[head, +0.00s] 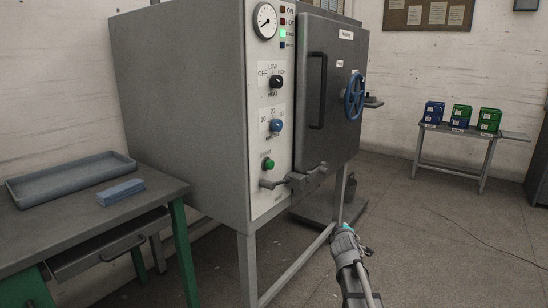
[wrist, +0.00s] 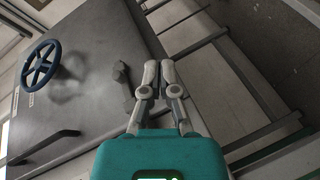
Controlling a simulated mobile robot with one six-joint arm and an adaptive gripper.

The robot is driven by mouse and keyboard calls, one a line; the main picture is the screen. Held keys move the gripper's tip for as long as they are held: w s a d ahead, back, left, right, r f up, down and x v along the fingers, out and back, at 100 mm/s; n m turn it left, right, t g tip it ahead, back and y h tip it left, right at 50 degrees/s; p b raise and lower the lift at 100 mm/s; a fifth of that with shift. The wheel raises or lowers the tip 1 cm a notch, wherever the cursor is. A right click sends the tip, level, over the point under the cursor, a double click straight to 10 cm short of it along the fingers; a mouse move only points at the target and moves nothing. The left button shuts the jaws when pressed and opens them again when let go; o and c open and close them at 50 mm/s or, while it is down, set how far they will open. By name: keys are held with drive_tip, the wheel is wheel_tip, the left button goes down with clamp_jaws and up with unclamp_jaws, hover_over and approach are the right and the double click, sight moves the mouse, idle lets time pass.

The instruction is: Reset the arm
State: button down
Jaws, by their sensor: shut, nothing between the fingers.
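My arm reaches up from the bottom edge of the head view, and my gripper (head: 345,232) is at its end, in front of the grey cabinet's lower right side. It is apart from the cabinet in that view. In the wrist view my gripper (wrist: 158,76) shows two pale jointed fingers drawn together, with nothing between them. Behind the fingers is the cabinet's grey door (wrist: 95,70), with a blue handwheel (wrist: 40,65) at the left and a dark bar handle (wrist: 45,143) at the lower left. I cannot tell any contact.
The grey cabinet (head: 185,90) stands on legs, with knobs, a gauge and a shut door (head: 335,100). A table (head: 120,215) at left holds a tray (head: 70,175) and a blue-grey block (head: 120,192). Boxes (head: 461,116) stand on a far bench. Floor at right is mostly clear; a cable (head: 470,232) crosses it.

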drive_tip(key=s+a+f+m+g+y, duration=0.1)
drive_tip(key=s+a+f+m+g, duration=0.3)
drive_tip(key=s, duration=0.6)
drive_tip(key=s+a+f+m+g+y, duration=0.1)
drive_tip(key=s+f+m+g, duration=0.2)
drive_tip(key=s+f+g, duration=0.5)
drive_tip(key=s+a+f+m+g+y, duration=0.1)
drive_tip(key=s+a+m+g+y, duration=0.2)
drive_tip(key=s, duration=1)
wheel_tip(320, 180, up, 38)
drive_tip(key=h+p, duration=0.1)
drive_tip(key=p, duration=3.7)
drive_tip(key=shift+w+m+p, duration=0.3)
drive_tip(key=shift+w+p, duration=0.05)
drive_tip(key=shift+p, duration=0.05)
